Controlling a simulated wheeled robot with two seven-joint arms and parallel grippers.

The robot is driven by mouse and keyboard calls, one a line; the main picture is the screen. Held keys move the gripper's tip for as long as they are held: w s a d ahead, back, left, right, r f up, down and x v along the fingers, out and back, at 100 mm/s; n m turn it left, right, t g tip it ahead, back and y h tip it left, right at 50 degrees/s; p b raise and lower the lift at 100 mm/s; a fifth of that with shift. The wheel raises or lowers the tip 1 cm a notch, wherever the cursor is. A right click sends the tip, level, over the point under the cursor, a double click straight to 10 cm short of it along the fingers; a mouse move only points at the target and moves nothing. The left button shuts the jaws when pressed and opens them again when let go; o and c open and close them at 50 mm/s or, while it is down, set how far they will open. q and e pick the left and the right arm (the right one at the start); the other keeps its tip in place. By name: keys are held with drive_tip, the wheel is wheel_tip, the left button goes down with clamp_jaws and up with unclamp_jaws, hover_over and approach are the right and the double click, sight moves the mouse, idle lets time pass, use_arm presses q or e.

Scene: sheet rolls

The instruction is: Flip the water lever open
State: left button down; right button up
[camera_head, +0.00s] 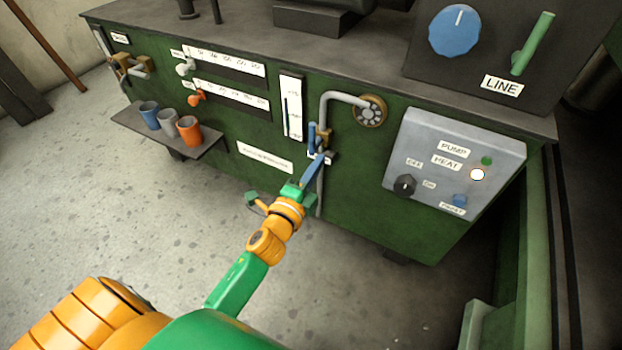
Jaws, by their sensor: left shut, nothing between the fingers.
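A blue lever (312,136) stands roughly upright beside a brass valve (324,139) on a grey bent pipe (345,97), on the front of a green machine. I take it for the water lever; the small label below it is partly hidden. My left gripper (322,160) reaches up from below, its narrow blue fingers shut and empty. The fingertips are just below the lever and valve, and I cannot tell whether they touch. They hide part of the valve's lower side and the pipe. My right gripper is out of view.
A grey panel (414,131) with a black knob and PUMP and HEAT labels is on the right. A shelf (122,115) with three cups juts out on the left. A round brass fitting (370,111) is right of the pipe. Floor (120,220) in front is clear.

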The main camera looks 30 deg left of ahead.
use_arm(q)
drive_tip(key=s, duration=0.4)
drive_tip(key=shift+s+d, duration=0.1)
drive_tip(key=shift+s, duration=0.2)
